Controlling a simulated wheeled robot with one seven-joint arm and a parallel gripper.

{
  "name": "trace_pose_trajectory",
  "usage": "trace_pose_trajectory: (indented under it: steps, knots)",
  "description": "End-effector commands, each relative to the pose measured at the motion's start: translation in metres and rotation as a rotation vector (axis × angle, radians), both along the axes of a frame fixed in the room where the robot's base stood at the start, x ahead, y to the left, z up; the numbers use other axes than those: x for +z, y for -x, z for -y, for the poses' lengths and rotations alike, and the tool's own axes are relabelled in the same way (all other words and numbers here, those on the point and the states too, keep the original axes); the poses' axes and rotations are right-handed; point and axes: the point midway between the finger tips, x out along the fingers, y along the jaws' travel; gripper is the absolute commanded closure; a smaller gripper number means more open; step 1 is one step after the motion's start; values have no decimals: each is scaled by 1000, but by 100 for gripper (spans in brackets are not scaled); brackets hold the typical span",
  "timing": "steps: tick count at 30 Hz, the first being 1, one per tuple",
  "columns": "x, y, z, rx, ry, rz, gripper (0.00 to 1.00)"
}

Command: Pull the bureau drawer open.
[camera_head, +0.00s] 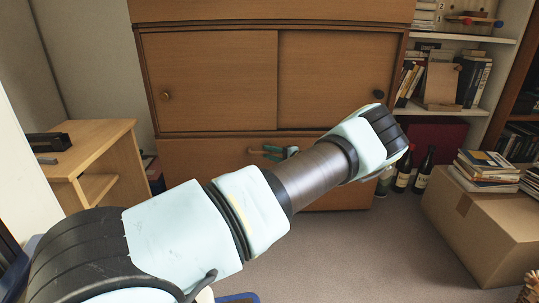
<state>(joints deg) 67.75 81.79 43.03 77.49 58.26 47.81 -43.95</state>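The bureau (205,80) is a brown wooden cabinet ahead of me with two door panels above. Its wide drawer front (195,160) lies below them and looks flush with the body. My arm crosses in front and hides much of the drawer's middle and right. Small teal and dark finger-like parts, which look like my gripper (268,153), show just above my arm, in front of the drawer's upper middle. The rest of the gripper is hidden behind my arm. I cannot tell whether it touches a handle or holds anything.
A small wooden desk (105,140) stands at left. A cardboard box (485,225) with stacked books (487,170) stands at right. Dark bottles (423,172) stand on the floor beside the bureau. Carpet (375,250) is clear in front.

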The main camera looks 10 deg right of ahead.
Motion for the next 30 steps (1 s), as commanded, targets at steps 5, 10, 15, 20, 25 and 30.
trace_pose_trajectory:
  steps: [5, 10, 15, 20, 25, 30]
  knots:
    - [0, 0, 0, 0, 0, 0, 82]
    - [0, 0, 0, 0, 0, 0, 100]
    - [0, 0, 0, 0, 0, 0, 100]
    - [0, 1, 0, 0, 0, 0, 100]
    - [0, 1, 0, 0, 0, 0, 100]
    - [0, 1, 0, 0, 0, 0, 100]
